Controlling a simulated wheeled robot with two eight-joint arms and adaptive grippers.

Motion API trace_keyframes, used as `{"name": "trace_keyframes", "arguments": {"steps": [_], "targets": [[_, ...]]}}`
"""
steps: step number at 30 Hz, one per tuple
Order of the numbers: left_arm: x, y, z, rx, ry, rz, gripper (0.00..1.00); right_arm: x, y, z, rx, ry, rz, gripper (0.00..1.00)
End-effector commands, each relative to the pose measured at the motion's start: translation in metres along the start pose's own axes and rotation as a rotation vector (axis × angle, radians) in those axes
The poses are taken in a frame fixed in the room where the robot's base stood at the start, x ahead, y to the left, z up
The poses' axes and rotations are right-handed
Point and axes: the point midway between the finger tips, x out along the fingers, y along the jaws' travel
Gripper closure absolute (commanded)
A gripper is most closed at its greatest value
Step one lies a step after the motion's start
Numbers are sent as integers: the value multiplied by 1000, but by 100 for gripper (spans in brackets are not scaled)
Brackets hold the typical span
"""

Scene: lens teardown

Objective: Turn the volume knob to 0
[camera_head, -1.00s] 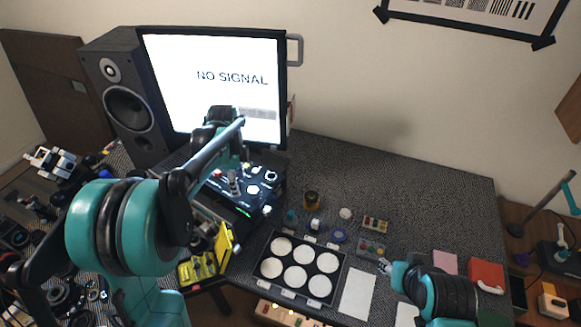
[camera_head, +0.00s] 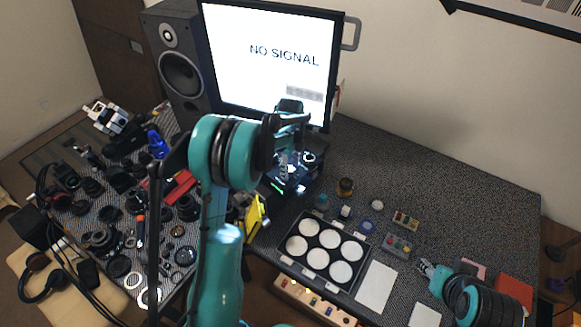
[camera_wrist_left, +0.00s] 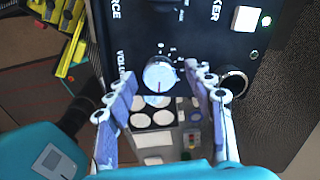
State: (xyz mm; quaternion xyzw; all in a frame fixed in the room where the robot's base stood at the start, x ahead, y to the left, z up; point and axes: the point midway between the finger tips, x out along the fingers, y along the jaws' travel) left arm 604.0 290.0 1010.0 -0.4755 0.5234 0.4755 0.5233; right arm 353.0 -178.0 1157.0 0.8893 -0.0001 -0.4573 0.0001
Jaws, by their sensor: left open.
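The black control box (camera_head: 312,172) stands in front of the monitor in the head view, partly hidden by my left arm. In the left wrist view, its panel (camera_wrist_left: 130,35) carries the silver, round volume knob (camera_wrist_left: 159,72), with a dark pointer line toward the bottom of the picture. Lettering starting "VOLU" runs beside it. My left gripper (camera_wrist_left: 163,84) is open, one finger on each side of the knob; contact cannot be told. Its fingers are mostly hidden in the head view. My right gripper (camera_head: 428,268) is at the lower right, away from the box; its opening is unclear.
The same panel has a black knob (camera_wrist_left: 233,82) close to the right finger and a white square button (camera_wrist_left: 245,18). The monitor (camera_head: 270,55) and speaker (camera_head: 180,65) stand behind. A tray of white discs (camera_head: 303,228) lies right of the box. Camera parts crowd the left side.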

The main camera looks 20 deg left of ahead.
Motion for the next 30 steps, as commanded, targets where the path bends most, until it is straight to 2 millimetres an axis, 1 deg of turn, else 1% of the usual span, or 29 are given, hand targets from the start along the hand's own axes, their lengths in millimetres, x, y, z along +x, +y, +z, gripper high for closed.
{"name": "trace_keyframes", "arguments": {"steps": [5,6,8,9,10,11,22,26,30], "targets": [[0,0,0,0,0,0,47,0,0,0,0,0,0,60],[0,0,0,0,0,0,58,0,0,0,0,0,0,60],[0,0,0,0,0,0,73,0,0,0,0,0,0,60],[0,0,0,0,0,0,84,0,0,0,0,0,0,60],[0,0,0,0,0,0,92,0,0,0,0,0,0,60],[-1,0,0,0,0,0,97,0,0,0,0,0,0,60],[0,0,0,-39,0,0,97,1,0,1,0,0,0,60],[0,0,0,-100,0,-1,97,3,0,2,0,0,0,60],[0,0,0,-200,0,-1,97,6,0,4,0,0,0,60]]}}
